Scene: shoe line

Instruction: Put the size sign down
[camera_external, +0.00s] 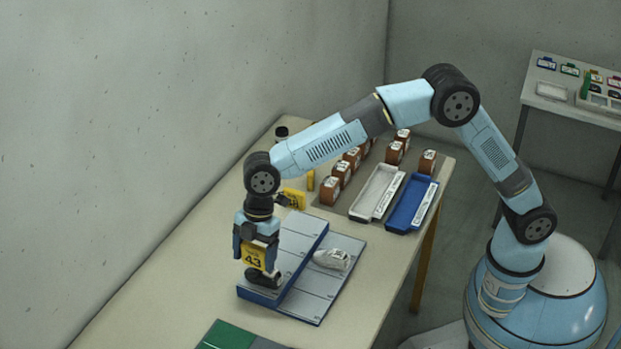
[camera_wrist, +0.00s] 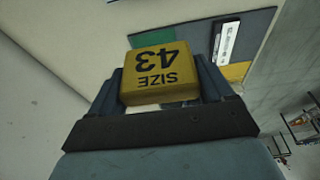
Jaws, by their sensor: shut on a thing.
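The yellow size sign (camera_external: 254,260), marked 43, is held upright between the fingers of my gripper (camera_external: 257,246). In the wrist view the sign (camera_wrist: 160,78) reads SIZE 43 upside down, with a dark finger on each side. In the external view the sign is over the left front part of a grey stepped board with a blue edge (camera_external: 262,297). A dark shoe (camera_external: 264,280) shows just below the sign on this board. Whether the sign touches the shoe or board cannot be told. A white shoe (camera_external: 332,260) lies on the lower step.
Other yellow signs (camera_external: 294,198) stand behind my gripper. Several brown boxes (camera_external: 330,190), a white tray (camera_external: 377,192) and a blue tray (camera_external: 411,203) are at the back right. A green mat (camera_external: 229,336) lies at the front. The table left of the board is clear, beside a wall.

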